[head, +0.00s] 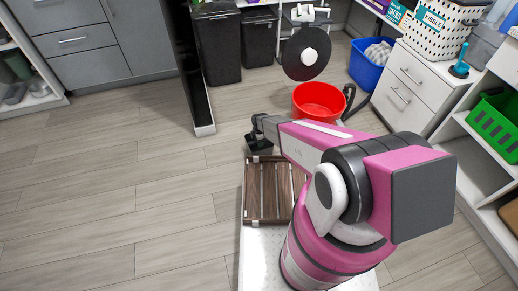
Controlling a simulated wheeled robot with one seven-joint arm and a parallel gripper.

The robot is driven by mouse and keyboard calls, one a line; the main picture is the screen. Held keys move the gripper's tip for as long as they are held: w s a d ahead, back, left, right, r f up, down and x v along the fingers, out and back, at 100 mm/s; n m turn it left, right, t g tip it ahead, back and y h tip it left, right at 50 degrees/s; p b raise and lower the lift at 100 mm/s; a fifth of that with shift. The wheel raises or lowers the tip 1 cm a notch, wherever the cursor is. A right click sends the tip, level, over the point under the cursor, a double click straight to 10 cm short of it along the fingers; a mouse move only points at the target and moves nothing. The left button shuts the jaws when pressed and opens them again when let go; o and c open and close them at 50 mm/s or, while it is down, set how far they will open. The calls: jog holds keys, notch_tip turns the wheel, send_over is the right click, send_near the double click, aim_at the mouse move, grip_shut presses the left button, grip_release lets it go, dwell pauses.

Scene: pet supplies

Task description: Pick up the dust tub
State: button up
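No label marks a dust tub. The likeliest match is an open red round tub (319,101) on the floor beyond my arm; my arm's upper edge is close to its lower rim in the picture. A black disc with a white hub (307,55) stands tilted behind it, and a dark hose-like part (350,98) is at its right. My gripper (258,137) is left of and nearer than the red tub, apart from it. A small dark box-like shape (259,146) is right at the fingers; whether they grip it cannot be told.
A slatted wooden tray (267,191) lies on a white surface below my gripper. A blue bin (371,66), white drawers (405,87) and shelves with a green basket (494,122) stand right. Black bins (218,45) stand behind. The wooden floor at left is clear.

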jog(key=shift+f, duration=0.45)
grip_shut()
jog(key=shift+r, duration=0.15)
